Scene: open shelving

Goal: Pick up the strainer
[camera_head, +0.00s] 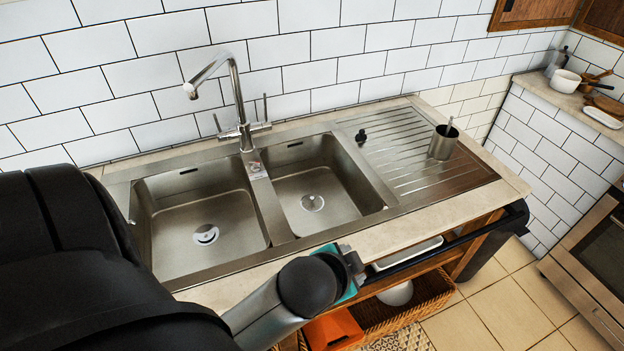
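No item is clearly recognisable as a loose strainer. A round drain fitting (206,235) lies in the floor of the left sink basin (170,200). A second, smaller drain fitting (312,202) lies in the right basin (345,195). A small black item (361,136) sits at the left edge of the ribbed drainboard; I cannot tell what it is. My black arm parts fill the lower left, and a grey link with a black joint and teal band reaches the counter's front edge. I cannot make out gripper fingers on either arm.
A metal cup (443,142) with a utensil stands on the drainboard (410,160). A tall faucet (240,105) rises behind the basins. A wicker basket (420,305) and an orange item (334,331) are below the counter. A white bowl (564,81) stands on the right-hand counter.

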